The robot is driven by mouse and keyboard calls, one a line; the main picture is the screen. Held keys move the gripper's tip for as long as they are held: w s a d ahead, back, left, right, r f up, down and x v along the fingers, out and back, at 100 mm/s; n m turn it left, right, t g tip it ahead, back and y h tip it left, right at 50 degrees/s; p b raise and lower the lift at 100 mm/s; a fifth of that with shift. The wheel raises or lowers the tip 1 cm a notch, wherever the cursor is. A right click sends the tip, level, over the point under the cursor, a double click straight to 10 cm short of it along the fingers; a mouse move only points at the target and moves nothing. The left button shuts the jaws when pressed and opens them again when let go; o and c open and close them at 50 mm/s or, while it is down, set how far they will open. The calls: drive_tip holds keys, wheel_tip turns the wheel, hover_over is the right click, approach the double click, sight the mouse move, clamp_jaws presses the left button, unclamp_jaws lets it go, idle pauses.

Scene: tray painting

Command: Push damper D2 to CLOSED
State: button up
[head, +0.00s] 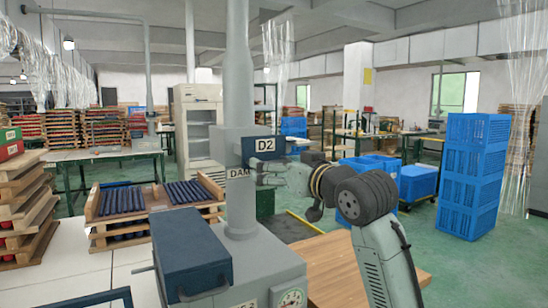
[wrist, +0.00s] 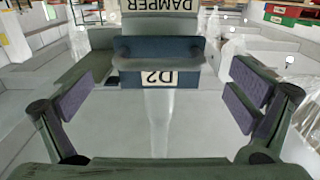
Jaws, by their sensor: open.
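Damper D2 is a grey box (head: 232,150) on a vertical grey duct, with a white D2 label on a dark blue plate (head: 290,145) and a partly covered DAMPER label (head: 238,173). In the wrist view the labels appear upside down, with the dark blue D2 plate (wrist: 130,79) and a dark blue-grey bar (wrist: 158,48) between the labels. My gripper (head: 258,172) is at the box's right side in the head view. In the wrist view my gripper (wrist: 162,92) is open, its fingers apart on either side of the plate, holding nothing. No OPEN or CLOSED marking is readable.
A wooden tabletop (head: 345,270) lies under my arm. Wooden trays with dark rods (head: 155,200) are at left. Stacked blue crates (head: 475,175) stand at right.

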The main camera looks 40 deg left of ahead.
sight(259, 150)
drive_tip(key=shift+p+x, duration=0.35)
drive_tip(key=shift+x, duration=1.4)
drive_tip(key=shift+c, duration=0.6)
